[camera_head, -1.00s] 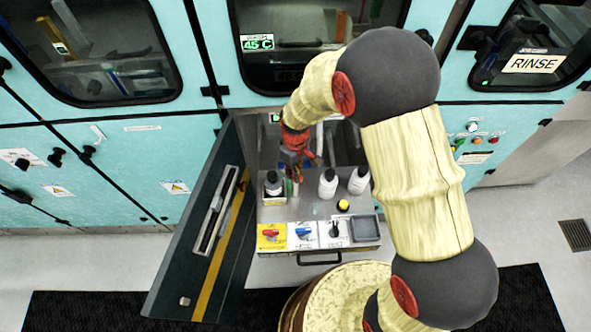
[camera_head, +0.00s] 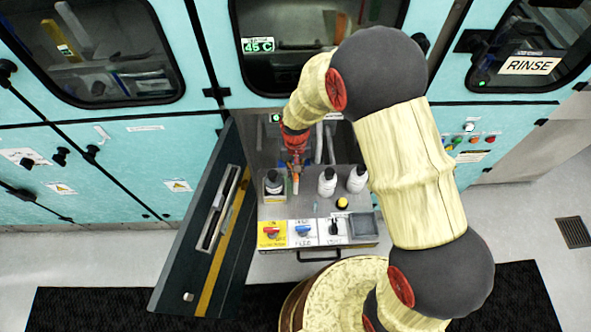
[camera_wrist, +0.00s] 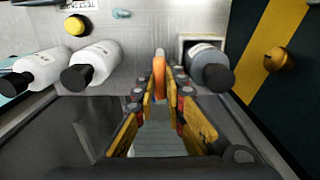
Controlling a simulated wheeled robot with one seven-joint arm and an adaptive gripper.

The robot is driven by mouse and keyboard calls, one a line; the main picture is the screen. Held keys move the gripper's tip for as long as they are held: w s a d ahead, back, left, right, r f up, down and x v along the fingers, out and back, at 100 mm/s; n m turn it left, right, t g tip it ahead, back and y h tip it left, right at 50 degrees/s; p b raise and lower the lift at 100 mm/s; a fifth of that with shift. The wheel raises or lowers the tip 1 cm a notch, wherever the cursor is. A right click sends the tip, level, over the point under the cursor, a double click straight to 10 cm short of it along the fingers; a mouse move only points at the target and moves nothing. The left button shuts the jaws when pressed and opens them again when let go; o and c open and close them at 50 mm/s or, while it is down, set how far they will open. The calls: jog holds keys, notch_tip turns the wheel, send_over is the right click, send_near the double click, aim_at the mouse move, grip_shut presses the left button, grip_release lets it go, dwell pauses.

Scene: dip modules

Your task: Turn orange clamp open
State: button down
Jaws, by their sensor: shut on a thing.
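The orange clamp (camera_wrist: 159,76) is a small upright orange piece with a pale edge, between my fingertips in the wrist view. It also shows in the head view as a small orange strip (camera_head: 296,184) below my gripper. My gripper (camera_wrist: 163,95) has its yellow-and-black fingers closed on the clamp from both sides. In the head view my gripper (camera_head: 295,162) points down over the back of the grey tray, between a dark-labelled bottle and two white bottles. The clamp's lower part and mount are partly hidden by the fingers.
A yellow button (camera_head: 342,203) and a panel with red and blue knobs (camera_head: 302,231) lie nearer. An open dark door (camera_head: 200,235) borders the left.

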jog(key=shift+m, duration=0.3)
jog(key=c, duration=1.9)
grip_release()
jog(key=shift+o, duration=0.3)
notch_tip(320, 180, up, 12)
